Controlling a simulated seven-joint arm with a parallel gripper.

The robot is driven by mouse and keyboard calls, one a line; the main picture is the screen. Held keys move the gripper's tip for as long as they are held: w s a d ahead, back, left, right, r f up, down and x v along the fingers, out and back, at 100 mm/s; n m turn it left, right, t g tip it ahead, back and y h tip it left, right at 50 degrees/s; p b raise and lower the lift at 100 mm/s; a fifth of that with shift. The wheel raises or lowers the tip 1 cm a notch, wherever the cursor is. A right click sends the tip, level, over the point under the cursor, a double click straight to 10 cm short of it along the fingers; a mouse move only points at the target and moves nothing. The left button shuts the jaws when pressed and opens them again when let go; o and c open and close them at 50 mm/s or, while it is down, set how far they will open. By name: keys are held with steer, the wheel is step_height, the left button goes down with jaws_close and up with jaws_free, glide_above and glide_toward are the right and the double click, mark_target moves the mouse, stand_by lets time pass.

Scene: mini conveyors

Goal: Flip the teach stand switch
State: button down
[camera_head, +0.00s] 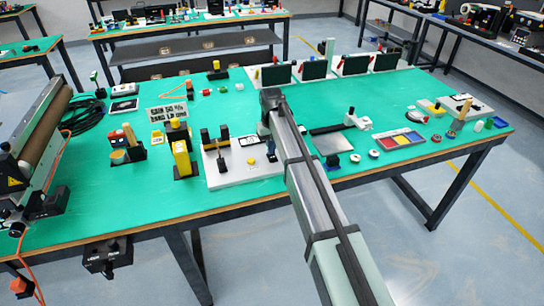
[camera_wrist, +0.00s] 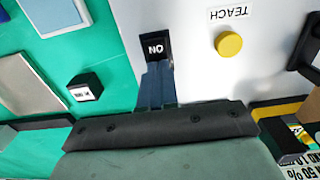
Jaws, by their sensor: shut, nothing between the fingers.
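The teach stand is a white board (camera_head: 232,172) on the green table, with a "TEACH" label and a yellow button (camera_head: 251,161). In the wrist view the board (camera_wrist: 198,75) shows the label (camera_wrist: 231,13) upside down and the yellow button (camera_wrist: 229,44). A small black switch (camera_wrist: 155,47) marked "ON" stands near the board's edge. My gripper (camera_wrist: 157,68) is shut and empty, its fingertips right at the near side of the switch. I cannot tell whether they touch. In the head view my arm largely hides the fingers and switch.
Black posts (camera_head: 222,139) rise from the stand's board. A yellow block (camera_head: 181,157) stands to its left. A small labelled black block (camera_wrist: 84,87) sits beside the board.

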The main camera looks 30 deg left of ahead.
steer(key=shift+r, duration=3.45)
